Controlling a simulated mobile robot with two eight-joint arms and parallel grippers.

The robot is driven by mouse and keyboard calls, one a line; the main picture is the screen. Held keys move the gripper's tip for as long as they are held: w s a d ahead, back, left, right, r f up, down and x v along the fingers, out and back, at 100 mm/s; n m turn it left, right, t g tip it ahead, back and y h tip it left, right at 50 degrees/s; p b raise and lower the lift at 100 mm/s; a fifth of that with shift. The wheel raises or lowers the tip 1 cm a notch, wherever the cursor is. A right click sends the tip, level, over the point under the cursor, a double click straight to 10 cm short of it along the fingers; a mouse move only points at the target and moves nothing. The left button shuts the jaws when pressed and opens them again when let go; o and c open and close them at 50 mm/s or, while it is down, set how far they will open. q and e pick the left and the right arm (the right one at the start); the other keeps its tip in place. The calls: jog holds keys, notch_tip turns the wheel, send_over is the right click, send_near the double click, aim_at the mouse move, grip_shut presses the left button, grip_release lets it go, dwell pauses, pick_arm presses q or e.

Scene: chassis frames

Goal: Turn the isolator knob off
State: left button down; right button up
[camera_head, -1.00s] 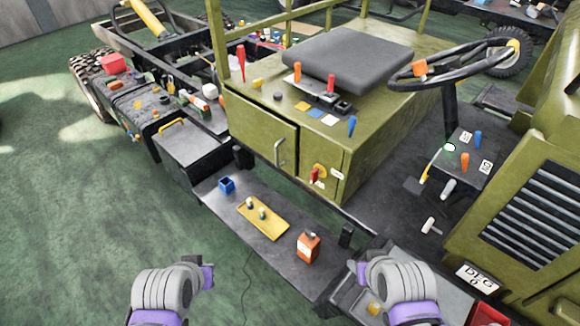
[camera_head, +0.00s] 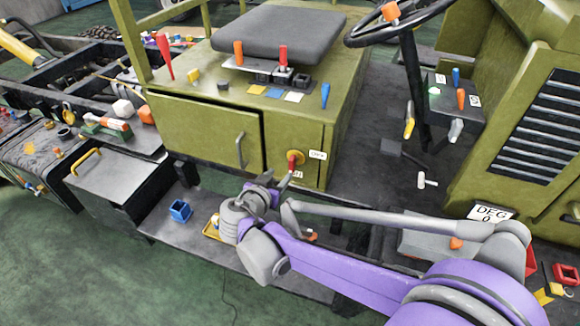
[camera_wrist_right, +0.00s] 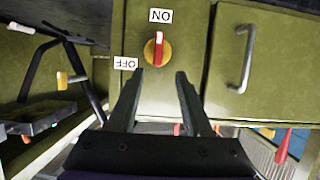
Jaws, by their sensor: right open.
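The isolator knob (camera_head: 294,160) is a red handle on a yellow disc, on the front of the olive seat box. In the right wrist view the knob (camera_wrist_right: 158,50) has its handle, with a white stripe, pointing up in the picture to the ON label (camera_wrist_right: 160,16). The OFF label (camera_wrist_right: 125,63) is to its lower left; both labels appear upside down. My right gripper (camera_wrist_right: 160,74) is open and empty, its two fingertips just short of the knob and apart from it. In the head view my right gripper (camera_head: 272,184) is just below the knob. My left gripper is out of view.
A cabinet door with a metal handle (camera_head: 240,150) is left of the knob. Below is a dark step with a blue cup (camera_head: 180,210) and a yellow tray (camera_head: 210,232), partly hidden by my right arm. A steering column (camera_head: 411,80) stands to the right.

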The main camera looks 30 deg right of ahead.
aim_at(291, 166)
jog(key=x, duration=1)
jog(key=shift+s+d+f+b, duration=0.1)
jog(key=shift+s+f+b, duration=0.05)
jog(key=shift+s+b, duration=0.15)
jog(key=shift+w+d+f, duration=0.2)
jog(key=shift+w+d, duration=0.15)
jog(key=shift+w, duration=0.05)
grip_shut()
